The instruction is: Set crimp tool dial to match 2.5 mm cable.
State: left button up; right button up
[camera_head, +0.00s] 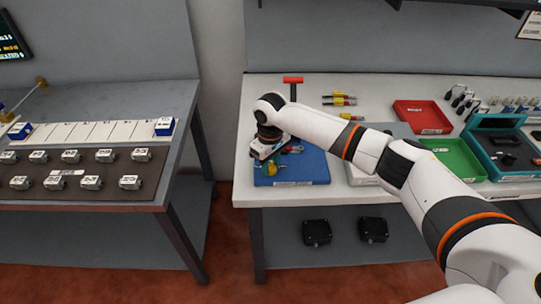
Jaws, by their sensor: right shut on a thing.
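My right gripper (267,158) reaches down over the left part of a blue mat (308,172) on the white bench. It is shut on a small yellow-green part (270,169), which looks like part of the crimp tool, perhaps its dial. The gripper and wrist hide most of the tool. A bit of red and dark handle (293,149) shows just right of the gripper on the mat. Any dial marking is hidden or too small to read. I cannot make out a 2.5 mm cable. My left gripper is not in view.
A red T-shaped thing (293,81) stands behind my wrist. Yellow-handled tools (340,99) lie at the back. A red tray (421,115), green tray (455,155) and teal case (497,142) are to the right. A grey bench (178,105) with labelled blocks stands left, across a gap.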

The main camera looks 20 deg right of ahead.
jog(key=n+p, duration=0.1)
jog(key=n, duration=0.1)
jog(key=n+p, duration=0.1)
jog(key=n, duration=0.1)
jog(key=shift+r+n, duration=0.2)
jog(key=shift+n, duration=0.1)
jog(key=n+p, duration=0.1)
jog(key=n, duration=0.1)
jog(key=shift+n, duration=0.3)
jog(key=n+p, duration=0.1)
jog(key=n, duration=0.1)
jog(key=shift+n, duration=0.4)
jog(key=n, duration=0.3)
jog(key=shift+w+f+n, duration=0.1)
jog(key=shift+n, duration=2.4)
jog(key=o, duration=1)
jog(key=shift+c, duration=0.2)
